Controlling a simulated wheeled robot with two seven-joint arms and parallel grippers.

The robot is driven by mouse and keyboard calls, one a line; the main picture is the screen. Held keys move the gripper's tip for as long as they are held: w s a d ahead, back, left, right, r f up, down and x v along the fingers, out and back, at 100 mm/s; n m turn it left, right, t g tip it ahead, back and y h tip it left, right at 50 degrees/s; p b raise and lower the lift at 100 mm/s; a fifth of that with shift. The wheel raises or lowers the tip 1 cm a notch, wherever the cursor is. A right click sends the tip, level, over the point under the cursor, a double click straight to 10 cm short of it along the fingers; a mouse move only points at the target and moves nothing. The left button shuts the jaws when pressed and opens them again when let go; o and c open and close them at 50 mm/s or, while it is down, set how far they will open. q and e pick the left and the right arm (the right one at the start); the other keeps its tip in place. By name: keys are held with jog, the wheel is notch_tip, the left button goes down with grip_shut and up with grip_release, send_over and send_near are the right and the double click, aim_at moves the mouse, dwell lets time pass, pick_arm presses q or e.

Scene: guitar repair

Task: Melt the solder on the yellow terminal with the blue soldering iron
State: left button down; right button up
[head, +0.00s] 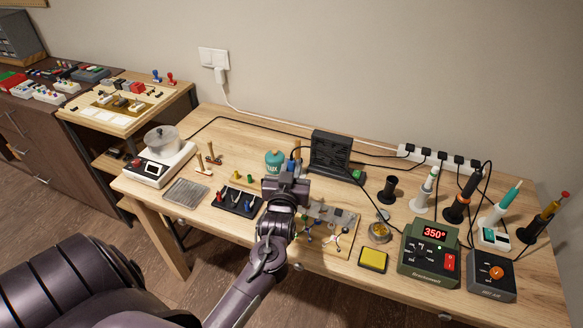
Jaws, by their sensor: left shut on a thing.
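My left gripper (288,184) is over the middle of the workbench, shut, seen from behind. A small blue part (291,164) shows just beyond it; it may be the handle of the blue soldering iron in its jaws, but the gripper hides the rest, including any tip. A wooden work board (346,217) with grey parts and wire holders lies just right of the gripper, partly covered by my arm. I cannot make out the yellow terminal or its solder there. My right gripper is out of view.
A black stand (388,189) is empty. Several other irons stand at the right, behind the green 350° station (429,254) and a dark hot-air unit (491,275). A black fume fan (330,155) stands behind the board. A yellow sponge (373,260) lies in front. Cables cross the back.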

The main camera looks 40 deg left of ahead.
pick_arm(q)
jog(key=shift+r+p, duration=2.1)
jog(key=shift+r, duration=0.4)
jog(key=a+r+p, duration=0.1)
jog(key=a+r, duration=0.1)
jog(key=a, duration=0.6)
jog(key=shift+p, duration=0.3)
